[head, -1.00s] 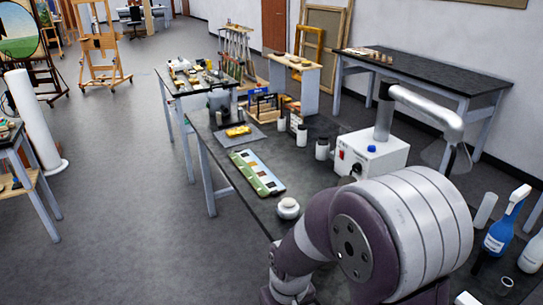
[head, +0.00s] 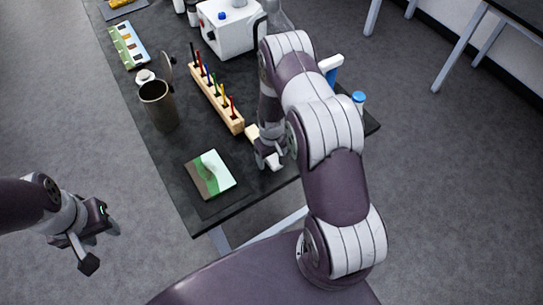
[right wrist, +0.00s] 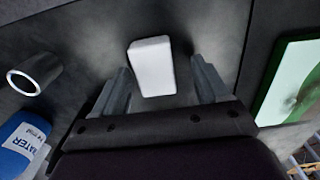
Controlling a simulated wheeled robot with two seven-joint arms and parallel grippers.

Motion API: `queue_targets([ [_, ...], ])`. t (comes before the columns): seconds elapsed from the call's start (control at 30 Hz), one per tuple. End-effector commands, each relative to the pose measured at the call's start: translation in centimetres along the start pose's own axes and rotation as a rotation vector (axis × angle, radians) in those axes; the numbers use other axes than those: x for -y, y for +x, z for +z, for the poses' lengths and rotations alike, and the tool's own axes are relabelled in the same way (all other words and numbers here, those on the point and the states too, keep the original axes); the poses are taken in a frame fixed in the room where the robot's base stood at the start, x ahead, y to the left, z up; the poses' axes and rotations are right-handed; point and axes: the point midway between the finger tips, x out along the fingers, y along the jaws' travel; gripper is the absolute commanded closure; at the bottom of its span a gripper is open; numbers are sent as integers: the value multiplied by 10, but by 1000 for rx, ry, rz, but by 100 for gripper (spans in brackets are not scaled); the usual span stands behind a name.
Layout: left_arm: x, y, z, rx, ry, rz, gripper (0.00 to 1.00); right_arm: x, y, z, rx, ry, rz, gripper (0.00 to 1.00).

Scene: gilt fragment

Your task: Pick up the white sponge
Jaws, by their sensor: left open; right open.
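The white sponge (right wrist: 152,67) is a small rounded block on the dark tabletop in the right wrist view. It lies ahead of and between the spread fingers of my right gripper (right wrist: 160,72), with gaps on both sides. In the head view my right gripper (head: 270,160) is low over the table near its front edge. Pale patches show beside it there, and I cannot tell clearly which is the sponge. My left gripper (head: 100,247) is open and empty, left of the table over the floor.
A small painting (head: 210,174) lies left of my right gripper. A wooden brush rack (head: 217,97) and a dark canister (head: 158,106) stand behind. A blue-labelled bottle (right wrist: 23,143) and a metal ring-shaped cup (right wrist: 36,73) are left in the wrist view. A white box (head: 228,28) stands further back.

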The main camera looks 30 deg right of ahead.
Motion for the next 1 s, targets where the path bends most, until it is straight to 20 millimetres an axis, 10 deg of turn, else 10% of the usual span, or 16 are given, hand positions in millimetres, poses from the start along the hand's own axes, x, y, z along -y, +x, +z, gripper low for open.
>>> queue_targets([
  [0.27, 0, -1, 0, 1, 0, 0, 57, 0, 7, 0, 0, 1, 0, 26],
  [0.43, 0, -1, 0, 1, 0, 0, 57, 0, 7, 0, -1, 1, 0, 80],
  [1.0, 0, 14, 2, 1, 0, 0, 57, -1, -20, -1, -5, 1, 2, 81],
])
